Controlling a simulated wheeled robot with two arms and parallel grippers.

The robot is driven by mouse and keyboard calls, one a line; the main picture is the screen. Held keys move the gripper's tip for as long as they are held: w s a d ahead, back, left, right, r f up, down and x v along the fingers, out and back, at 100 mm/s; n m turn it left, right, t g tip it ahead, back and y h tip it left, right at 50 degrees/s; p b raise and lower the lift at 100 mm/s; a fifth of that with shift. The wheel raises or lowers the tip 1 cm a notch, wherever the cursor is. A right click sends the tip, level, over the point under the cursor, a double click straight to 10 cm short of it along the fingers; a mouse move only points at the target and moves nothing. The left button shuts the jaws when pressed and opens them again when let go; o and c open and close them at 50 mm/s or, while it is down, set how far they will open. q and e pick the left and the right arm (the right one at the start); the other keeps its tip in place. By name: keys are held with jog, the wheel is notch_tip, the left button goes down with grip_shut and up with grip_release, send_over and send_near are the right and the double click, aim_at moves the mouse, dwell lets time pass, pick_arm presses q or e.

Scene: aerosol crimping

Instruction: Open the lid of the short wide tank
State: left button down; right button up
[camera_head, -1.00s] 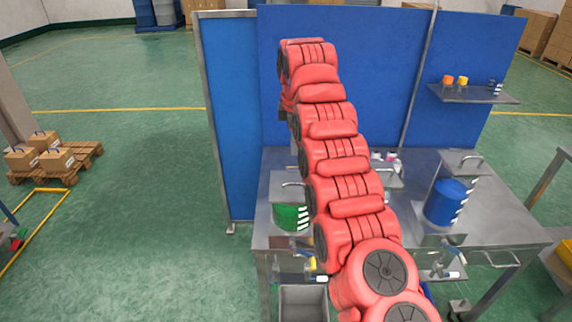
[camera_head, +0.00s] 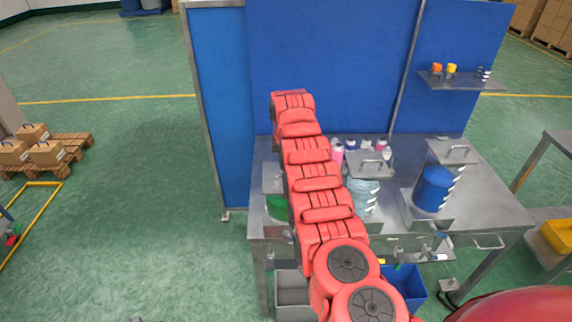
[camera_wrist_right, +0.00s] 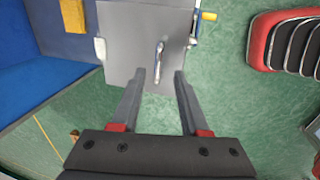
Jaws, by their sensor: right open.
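In the head view, a green tank (camera_head: 277,207) with a flat metal lid (camera_head: 272,180) stands at the table's left, partly hidden behind my red arm. A pale tank (camera_head: 366,196) stands in the middle under a lid with a bar handle (camera_head: 371,165). A blue tank (camera_head: 433,188) stands at the right, with its own handled lid (camera_head: 453,151). In the right wrist view, my right gripper (camera_wrist_right: 160,74) is open and empty. A square grey lid (camera_wrist_right: 125,50) lies ahead, its handle (camera_wrist_right: 159,60) between the fingertips in the picture. Which tank it covers is unclear. My left gripper is out of view.
The tanks stand on a metal table (camera_head: 400,220) with a blue partition (camera_head: 330,60) behind. Small bottles (camera_head: 337,155) stand at the back. A grey bin (camera_head: 291,288) and a blue bin (camera_head: 408,285) sit below the front edge. A shelf (camera_head: 462,83) holds small items.

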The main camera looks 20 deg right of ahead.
jog(key=shift+w+f+p, duration=0.2)
jog(key=shift+f, duration=0.45)
jog(key=shift+w+f+p, duration=0.15)
jog(key=shift+f, duration=0.45)
grip_shut()
dwell(0.6)
